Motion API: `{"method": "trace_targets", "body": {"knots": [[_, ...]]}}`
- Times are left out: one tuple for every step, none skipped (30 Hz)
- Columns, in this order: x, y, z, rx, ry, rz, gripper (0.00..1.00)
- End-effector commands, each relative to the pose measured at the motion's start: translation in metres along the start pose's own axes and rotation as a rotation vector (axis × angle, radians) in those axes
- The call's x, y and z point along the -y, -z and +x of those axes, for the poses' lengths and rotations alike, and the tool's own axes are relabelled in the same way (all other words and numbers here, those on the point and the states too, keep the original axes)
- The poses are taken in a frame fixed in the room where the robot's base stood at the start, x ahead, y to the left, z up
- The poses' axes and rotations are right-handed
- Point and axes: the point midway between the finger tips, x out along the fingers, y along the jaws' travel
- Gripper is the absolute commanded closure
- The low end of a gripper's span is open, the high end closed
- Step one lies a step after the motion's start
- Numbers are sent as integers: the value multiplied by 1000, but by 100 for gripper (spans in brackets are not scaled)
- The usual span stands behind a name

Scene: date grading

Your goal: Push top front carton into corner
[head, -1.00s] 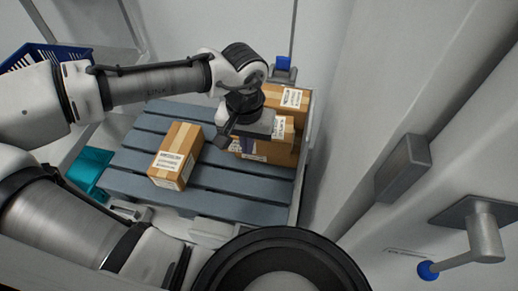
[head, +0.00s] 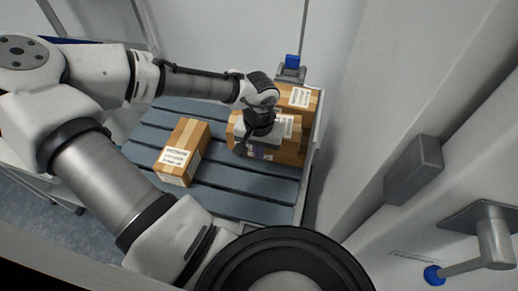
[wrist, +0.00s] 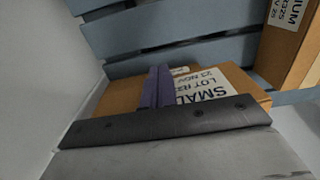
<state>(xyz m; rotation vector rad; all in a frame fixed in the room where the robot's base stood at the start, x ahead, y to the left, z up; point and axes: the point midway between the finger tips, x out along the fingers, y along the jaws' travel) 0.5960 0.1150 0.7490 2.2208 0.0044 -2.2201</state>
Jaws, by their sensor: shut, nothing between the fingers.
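My gripper (wrist: 157,88) is shut and empty, its purple fingers pressed together. In the head view it hangs over the front stack at the right of the pallet. The top front carton (head: 290,131), brown with a white label, is partly hidden by my wrist. In the wrist view a carton labelled SMALL (wrist: 242,83) lies right behind the fingers; I cannot tell whether they touch it. Another labelled carton (head: 299,97) stands behind it, at the back right corner.
A separate carton (head: 183,150) lies on the slatted grey-blue pallet (head: 240,201), left of the stack; a MEDIUM-labelled carton shows in the wrist view (wrist: 296,45). A wall (head: 345,120) rises close on the right. A blue-topped post (head: 291,66) stands behind the corner. The front slats are clear.

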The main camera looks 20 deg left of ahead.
Motion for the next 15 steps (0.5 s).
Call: {"method": "trace_targets", "body": {"knots": [[0,0,0,0,0,0,100],[0,0,0,0,0,0,100],[0,0,0,0,0,0,100],[0,0,0,0,0,0,100],[0,0,0,0,0,0,100],[0,0,0,0,0,0,100],[0,0,0,0,-1,0,100],[0,1,0,0,-1,0,100],[-1,4,-1,-1,-3,0,100],[-1,7,-1,-1,-4,0,100],[-1,10,-1,-1,-4,0,100],[-1,14,-2,-2,-5,-1,100],[-1,18,-2,-3,-5,0,100],[-1,21,-2,-2,-5,0,100],[-1,25,-2,-3,-4,-1,100]]}}
